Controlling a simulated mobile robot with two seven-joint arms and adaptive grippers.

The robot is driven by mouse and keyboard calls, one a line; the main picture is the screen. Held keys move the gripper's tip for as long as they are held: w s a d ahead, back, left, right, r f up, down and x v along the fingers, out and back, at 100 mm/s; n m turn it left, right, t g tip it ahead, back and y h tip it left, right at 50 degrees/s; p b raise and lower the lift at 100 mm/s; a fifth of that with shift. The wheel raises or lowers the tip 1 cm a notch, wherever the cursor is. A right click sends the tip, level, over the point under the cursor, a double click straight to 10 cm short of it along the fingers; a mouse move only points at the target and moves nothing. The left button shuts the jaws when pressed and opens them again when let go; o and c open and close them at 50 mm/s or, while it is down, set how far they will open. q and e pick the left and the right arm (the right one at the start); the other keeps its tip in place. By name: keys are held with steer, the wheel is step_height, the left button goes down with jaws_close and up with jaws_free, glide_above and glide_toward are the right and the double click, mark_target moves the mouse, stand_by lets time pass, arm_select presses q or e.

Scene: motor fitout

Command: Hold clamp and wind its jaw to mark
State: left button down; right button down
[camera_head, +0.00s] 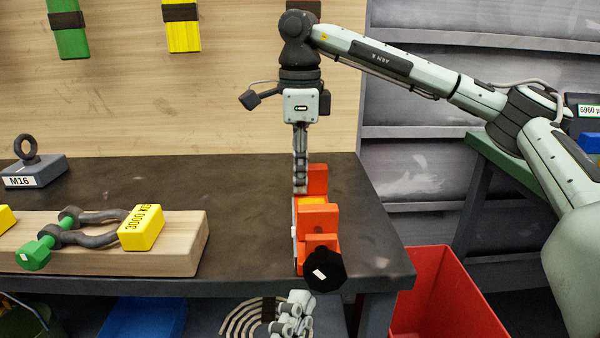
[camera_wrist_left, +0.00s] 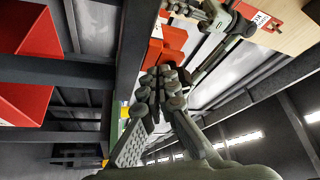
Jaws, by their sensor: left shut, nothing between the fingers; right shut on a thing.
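The orange clamp (camera_head: 318,218) stands on the dark bench near its front right corner, with a yellow patch (camera_head: 312,200) between its upright blocks. Its black knob (camera_head: 323,270), with a white mark, faces me at the bench's front edge. My right gripper (camera_head: 300,188) comes down from above and is shut on the clamp's rear part; the exact contact is hard to see. My left gripper (camera_head: 296,302) is below the knob, in front of the bench edge, apart from the knob. In the left wrist view its fingertips (camera_wrist_left: 165,88) are together and empty, with orange clamp parts (camera_wrist_left: 172,38) beyond.
A wooden block (camera_head: 150,260) with green and yellow shackle parts lies on the left of the bench (camera_head: 230,180). An M16 eyebolt block (camera_head: 35,172) stands behind it. A red bin (camera_head: 440,300) is at lower right, a blue bin (camera_head: 145,318) below the bench.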

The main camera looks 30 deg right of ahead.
arm_select(q)
steer(key=shift+s+d+r, duration=0.15)
steer(key=shift+d+r, duration=0.05)
steer(key=shift+r, duration=0.15)
stand_by(0.3)
steer(key=shift+a+r, duration=0.2)
steer(key=shift+r, duration=0.05)
steer(key=shift+w+a+r, duration=0.2)
steer(key=shift+r, duration=0.1)
steer(key=shift+a+r, duration=0.1)
steer(key=shift+r, duration=0.25)
steer(key=shift+r, duration=0.2)
steer(key=shift+w+a, duration=0.1)
stand_by(0.5)
steer(key=s+a, duration=0.3)
steer(key=s, duration=0.1)
steer(key=shift+s+a+f, duration=0.2)
steer(key=shift+s+a, duration=0.1)
steer(key=shift+s, duration=0.1)
